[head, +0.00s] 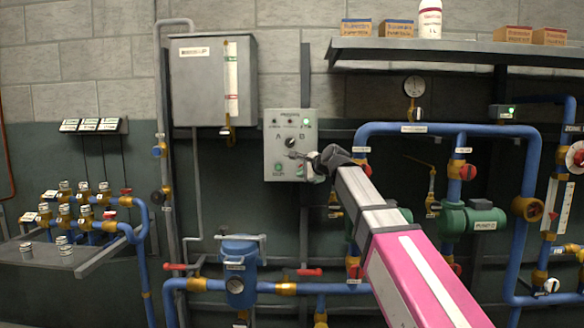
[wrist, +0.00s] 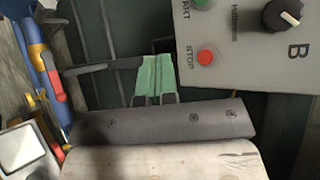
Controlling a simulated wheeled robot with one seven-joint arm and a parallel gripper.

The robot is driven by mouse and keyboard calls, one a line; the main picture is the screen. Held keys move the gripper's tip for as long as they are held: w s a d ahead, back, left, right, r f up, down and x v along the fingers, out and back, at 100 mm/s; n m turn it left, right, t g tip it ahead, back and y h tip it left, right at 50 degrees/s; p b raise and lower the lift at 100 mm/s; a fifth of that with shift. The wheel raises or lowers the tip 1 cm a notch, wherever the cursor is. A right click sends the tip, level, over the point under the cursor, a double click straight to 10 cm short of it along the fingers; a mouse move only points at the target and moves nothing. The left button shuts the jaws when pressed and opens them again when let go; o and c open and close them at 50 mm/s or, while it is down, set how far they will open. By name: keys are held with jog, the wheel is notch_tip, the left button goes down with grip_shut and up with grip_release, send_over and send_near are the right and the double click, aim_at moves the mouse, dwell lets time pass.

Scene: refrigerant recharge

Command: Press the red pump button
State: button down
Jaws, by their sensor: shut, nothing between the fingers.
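The grey control box (head: 271,142) is on the wall in the middle of the head view, with a dark selector knob (head: 290,142) and a green button (head: 279,168). In the wrist view its face (wrist: 255,70) fills the upper right, turned sideways. The red button (wrist: 207,57) beside the word STOP shows there clearly, with the green START button (wrist: 203,3) above and the knob (wrist: 283,14) marked B. My gripper (wrist: 155,62) is shut and empty, its green fingertips left of the red button in that view and apart from it. In the head view my gripper (head: 300,156) covers the box's lower right, hiding the red button.
A grey cabinet (head: 192,90) hangs left of the box. A shelf (head: 450,50) holding boxes and a white bottle is at upper right. Blue pipes (head: 390,128) and a green pump (head: 475,222) stand right. A blue filter (head: 240,260) with red-handled valves sits below.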

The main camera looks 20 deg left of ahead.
jog(key=shift+w+a, duration=0.3)
jog(key=shift+a, duration=0.05)
jog(key=shift+w, duration=0.15)
jog(key=w+a, duration=0.2)
jog(key=w, duration=0.6)
jog(key=shift+w, duration=0.15)
jog(key=shift+w, duration=0.15)
dwell(2.0)
jog(key=shift+w+a, duration=0.1)
jog(key=shift+w, duration=0.15)
jog(key=shift+w+a, duration=0.1)
jog(key=shift+w, duration=0.4)
dwell(0.8)
dwell(0.4)
jog(key=shift+s+d, duration=0.25)
jog(key=shift+s, duration=0.65)
